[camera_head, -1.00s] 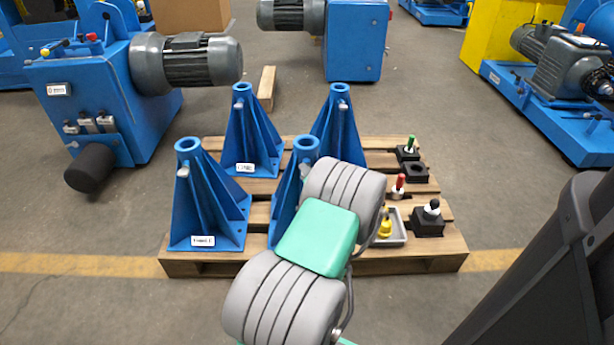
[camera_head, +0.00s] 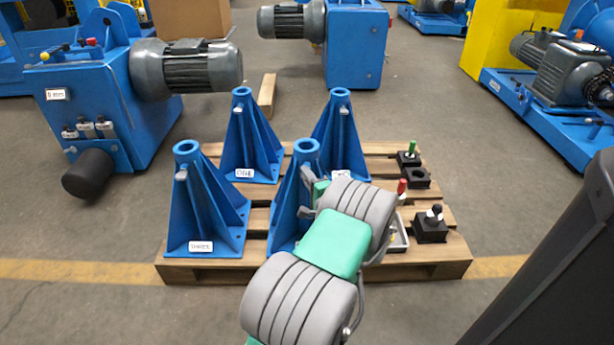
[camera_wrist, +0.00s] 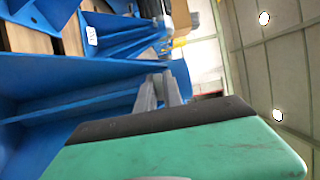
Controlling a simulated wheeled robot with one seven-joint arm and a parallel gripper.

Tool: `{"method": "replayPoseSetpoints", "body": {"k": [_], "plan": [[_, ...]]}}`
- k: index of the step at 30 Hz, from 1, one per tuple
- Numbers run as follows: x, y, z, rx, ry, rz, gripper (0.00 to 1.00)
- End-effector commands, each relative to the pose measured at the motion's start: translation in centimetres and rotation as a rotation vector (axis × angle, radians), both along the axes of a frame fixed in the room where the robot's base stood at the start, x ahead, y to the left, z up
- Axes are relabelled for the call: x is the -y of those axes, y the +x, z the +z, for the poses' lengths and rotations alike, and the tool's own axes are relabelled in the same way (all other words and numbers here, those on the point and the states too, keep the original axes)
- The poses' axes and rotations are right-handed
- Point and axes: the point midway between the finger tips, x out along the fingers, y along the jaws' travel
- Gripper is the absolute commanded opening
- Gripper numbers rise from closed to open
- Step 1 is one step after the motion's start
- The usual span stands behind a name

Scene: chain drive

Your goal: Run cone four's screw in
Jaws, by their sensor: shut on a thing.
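Several blue cones stand upright on a wooden pallet. The front right cone (camera_head: 286,215) is partly behind my arm, and its label is hidden, so I cannot read its number. My gripper (camera_head: 306,198) is at the upper right side of this cone. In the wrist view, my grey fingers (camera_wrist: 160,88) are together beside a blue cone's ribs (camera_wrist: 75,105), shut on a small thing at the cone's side. This appears to be its screw, mostly hidden by the fingers. Similar grey screws show near the tops of the front left cone (camera_head: 205,205) and the back left cone (camera_head: 250,140).
A blue motor unit (camera_head: 100,110) stands to the left.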

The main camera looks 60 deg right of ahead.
Motion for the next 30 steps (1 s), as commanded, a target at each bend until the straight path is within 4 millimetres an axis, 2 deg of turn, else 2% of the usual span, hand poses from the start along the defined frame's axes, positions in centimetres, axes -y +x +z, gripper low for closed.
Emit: {"method": "replayPoseSetpoints", "body": {"k": [9, 10, 18, 26, 30], "plan": [[-0.4, 0.3, -0.3, 0.003, 0.011, 0.01, 0.0], [-0.4, 0.3, -0.3, 0.003, 0.011, 0.01, 0.12], [-0.1, 0.0, -0.2, 0.002, 0.006, 0.001, 0.33], [-0.1, -0.3, 0.0, 0.001, 0.004, -0.001, 0.33], [-1.4, -1.9, 0.1, 0.003, 0.008, -0.005, 0.33]]}}
